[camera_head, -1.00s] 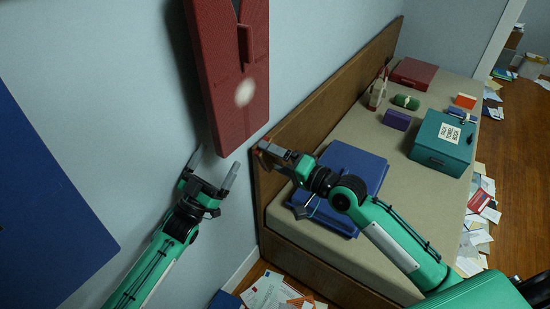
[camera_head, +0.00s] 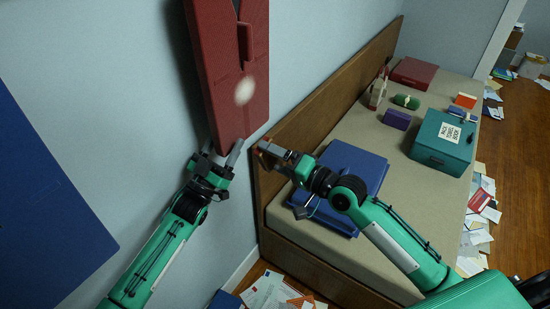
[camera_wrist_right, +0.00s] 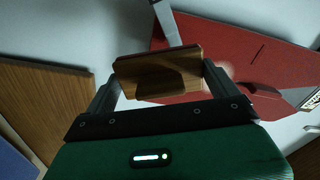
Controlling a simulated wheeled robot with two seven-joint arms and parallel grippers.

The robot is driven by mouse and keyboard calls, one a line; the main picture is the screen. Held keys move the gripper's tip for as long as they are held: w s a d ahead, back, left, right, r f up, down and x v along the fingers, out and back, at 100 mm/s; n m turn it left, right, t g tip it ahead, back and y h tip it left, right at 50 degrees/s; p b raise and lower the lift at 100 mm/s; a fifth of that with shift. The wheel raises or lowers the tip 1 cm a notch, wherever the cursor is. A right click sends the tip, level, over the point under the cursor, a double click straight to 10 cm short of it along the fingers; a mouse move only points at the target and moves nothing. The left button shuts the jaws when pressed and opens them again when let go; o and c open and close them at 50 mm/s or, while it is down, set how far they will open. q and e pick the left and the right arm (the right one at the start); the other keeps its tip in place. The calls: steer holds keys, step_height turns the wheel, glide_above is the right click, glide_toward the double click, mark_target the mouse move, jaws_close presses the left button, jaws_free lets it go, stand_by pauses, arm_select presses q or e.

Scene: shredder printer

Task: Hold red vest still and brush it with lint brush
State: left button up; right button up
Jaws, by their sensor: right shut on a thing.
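The red vest (camera_head: 228,60) hangs flat against the wall, with a pale lint patch (camera_head: 244,92) on its lower right part. My left gripper (camera_head: 222,152) is open at the vest's lower edge, its fingers spread to either side; whether they touch it is unclear. In the right wrist view, one grey finger (camera_wrist_right: 166,22) of it crosses the red vest (camera_wrist_right: 245,60). My right gripper (camera_head: 268,154) is shut on the wooden lint brush (camera_wrist_right: 158,72), right of the vest's bottom corner and apart from it in the head view. The brush's bristle side is hidden.
A bed or bench (camera_head: 290,218) with a wooden backboard (camera_head: 330,92) stands to the right. On it are a blue case (camera_head: 352,170), a teal box (camera_head: 442,150) and smaller items. A blue panel (camera_head: 45,200) is at the left. Papers (camera_head: 478,225) litter the floor.

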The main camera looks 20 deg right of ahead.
arm_select(q)
jaws_close()
arm_select(e)
steer(key=shift+d+r, duration=0.1)
steer(key=shift+r, duration=1.5)
steer(key=shift+s+r, duration=0.15)
steer(key=shift+r, duration=1.45)
steer(key=shift+d+r, duration=0.15)
steer(key=shift+r, duration=1.4)
steer(key=shift+s+r, duration=0.1)
steer(key=shift+r, duration=0.05)
steer(key=shift+r, duration=1.45)
